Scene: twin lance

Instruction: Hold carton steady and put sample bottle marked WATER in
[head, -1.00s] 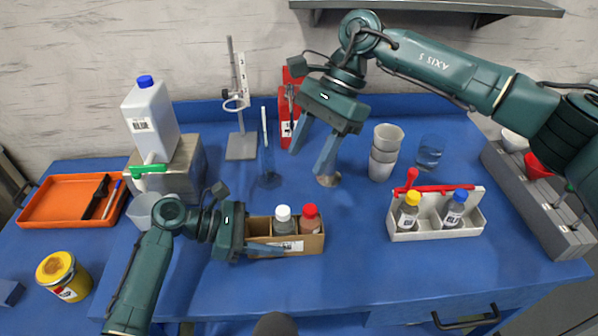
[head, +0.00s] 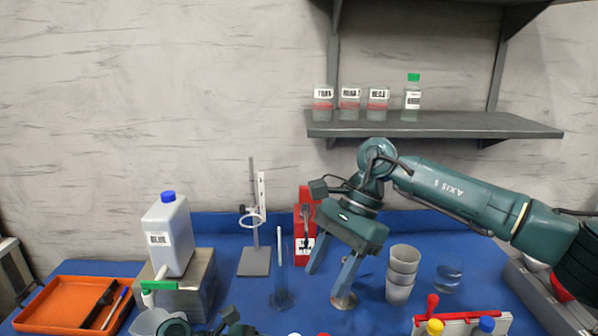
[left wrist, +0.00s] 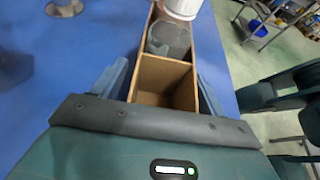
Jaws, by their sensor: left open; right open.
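The brown carton (left wrist: 165,66) shows in the left wrist view, its near compartment empty. A clear bottle (left wrist: 168,38) with a white cap stands in the compartment beyond. My left gripper (left wrist: 163,88) is open, its fingers on either side of the carton; I cannot tell whether they touch it. In the head view the carton is below the frame. My right gripper (head: 325,284) is open and empty above the table, pointing down. A green-capped bottle (head: 412,94) stands on the wall shelf; its label is too small to read. No label reading WATER is legible.
The shelf (head: 435,125) also holds several labelled jars (head: 350,104). Around my right gripper are a glass cylinder (head: 281,290), a ring stand (head: 255,262), stacked cups (head: 402,272) and a beaker (head: 448,277).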

